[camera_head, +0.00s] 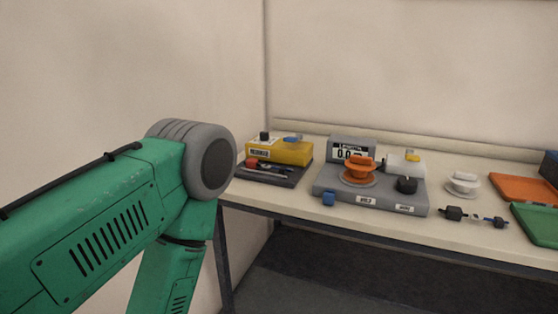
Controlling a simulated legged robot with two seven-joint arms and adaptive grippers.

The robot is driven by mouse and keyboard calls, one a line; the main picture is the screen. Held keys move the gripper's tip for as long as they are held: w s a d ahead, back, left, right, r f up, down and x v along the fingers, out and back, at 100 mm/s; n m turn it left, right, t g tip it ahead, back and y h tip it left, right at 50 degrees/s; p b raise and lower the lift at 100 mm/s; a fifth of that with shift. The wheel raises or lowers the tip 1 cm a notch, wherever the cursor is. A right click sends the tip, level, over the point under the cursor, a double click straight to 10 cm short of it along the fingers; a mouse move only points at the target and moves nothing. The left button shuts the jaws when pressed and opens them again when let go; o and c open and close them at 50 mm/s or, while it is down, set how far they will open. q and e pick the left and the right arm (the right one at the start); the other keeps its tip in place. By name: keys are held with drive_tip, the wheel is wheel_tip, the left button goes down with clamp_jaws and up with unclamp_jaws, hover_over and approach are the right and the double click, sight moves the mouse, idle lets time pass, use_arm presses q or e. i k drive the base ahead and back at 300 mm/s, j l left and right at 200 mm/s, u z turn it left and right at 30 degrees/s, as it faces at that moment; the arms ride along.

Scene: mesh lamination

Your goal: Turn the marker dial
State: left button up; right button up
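A grey device (327,184) sits on the table with a small display (350,152) at its back. An orange dial (359,169) stands on a pale disc at its middle. My green left arm comes in from the left, apart from the device. Neither gripper is in view.
A yellow box (281,151) stands on a dark tray (262,178) left of the device. A white round piece (463,183), a dark-ended rod (474,217), an orange tray (524,188) and a green tray (537,225) lie to the right. A wall rises behind the table (455,240).

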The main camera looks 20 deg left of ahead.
sight(264, 135)
drive_tip(key=i+j+z, duration=0.1)
drive_tip(key=i+j, duration=0.2)
drive_tip(key=i+j+z, duration=0.15)
drive_tip(key=j, duration=0.25)
drive_tip(key=i+j+z, duration=0.1)
drive_tip(key=i+j, duration=0.25)
